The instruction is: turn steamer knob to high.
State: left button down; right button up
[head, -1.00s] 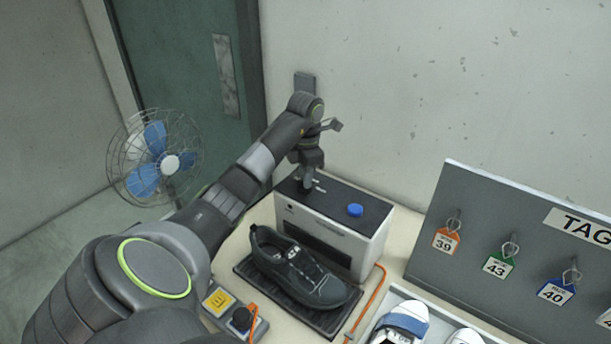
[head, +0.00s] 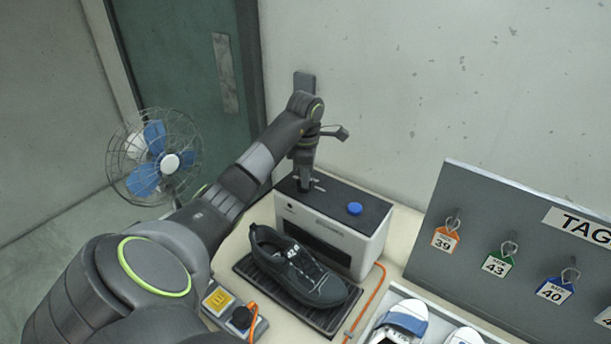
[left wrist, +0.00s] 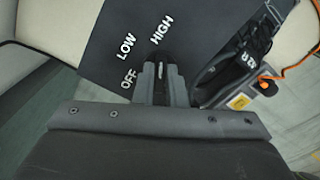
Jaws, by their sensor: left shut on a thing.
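The steamer (head: 378,238) is a white box with a dark top, standing behind a black shoe. My left gripper (head: 304,187) points down onto the left part of its top and is shut on the knob. In the left wrist view the knob (left wrist: 164,69) shows as a small dark piece with a white mark between the fingertips (left wrist: 165,77); most of it is hidden. The white words OFF (left wrist: 128,78), LOW (left wrist: 126,46) and HIGH (left wrist: 161,30) are printed around it. The white mark points roughly toward HIGH. My right gripper is out of view.
A blue cap (head: 355,209) sits on the steamer's top. The black shoe (head: 296,268) rests on a ribbed tray in front. A control box (head: 217,300) with an orange cable, white shoes (head: 404,320) and a tag board (head: 480,200) are nearby. A fan (head: 155,157) stands at left.

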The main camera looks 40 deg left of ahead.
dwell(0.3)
pick_arm(q)
jog(key=c, duration=1.5)
grip_release()
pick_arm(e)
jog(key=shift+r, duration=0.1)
